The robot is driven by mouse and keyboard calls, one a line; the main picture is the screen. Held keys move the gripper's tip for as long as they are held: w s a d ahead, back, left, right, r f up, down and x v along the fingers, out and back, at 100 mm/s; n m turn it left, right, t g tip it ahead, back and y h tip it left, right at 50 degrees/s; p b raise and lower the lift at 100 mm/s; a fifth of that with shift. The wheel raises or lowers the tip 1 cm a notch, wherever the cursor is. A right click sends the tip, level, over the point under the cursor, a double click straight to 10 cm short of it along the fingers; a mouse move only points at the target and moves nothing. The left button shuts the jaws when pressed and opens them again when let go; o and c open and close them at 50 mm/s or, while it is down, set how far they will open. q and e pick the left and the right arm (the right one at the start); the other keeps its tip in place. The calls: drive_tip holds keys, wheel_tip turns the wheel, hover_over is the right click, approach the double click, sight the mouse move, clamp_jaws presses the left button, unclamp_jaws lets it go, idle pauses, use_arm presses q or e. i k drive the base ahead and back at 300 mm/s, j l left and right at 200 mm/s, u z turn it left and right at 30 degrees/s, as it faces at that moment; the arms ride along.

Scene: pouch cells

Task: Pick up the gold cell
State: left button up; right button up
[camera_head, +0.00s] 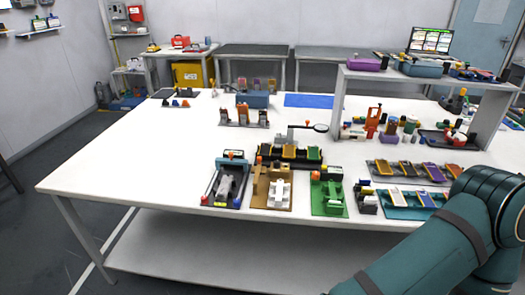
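Several small flat cells lie on the white table. Yellow-gold ones show in the grey tray (410,172) at the right, near its left end (385,167), beside purple and orange ones. A dark rack (263,162) at the middle holds gold-orange cells (289,151) and a green one. My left gripper is not in view.
A blue-grey fixture (228,183), a tan fixture (259,187) and a green fixture (327,197) stand along the front edge. A magnifier (320,127) stands behind the rack. A raised shelf (420,82) spans the right rear. The table's left part is clear.

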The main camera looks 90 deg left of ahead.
sight(289, 152)
drive_tip(key=u, duration=2.65)
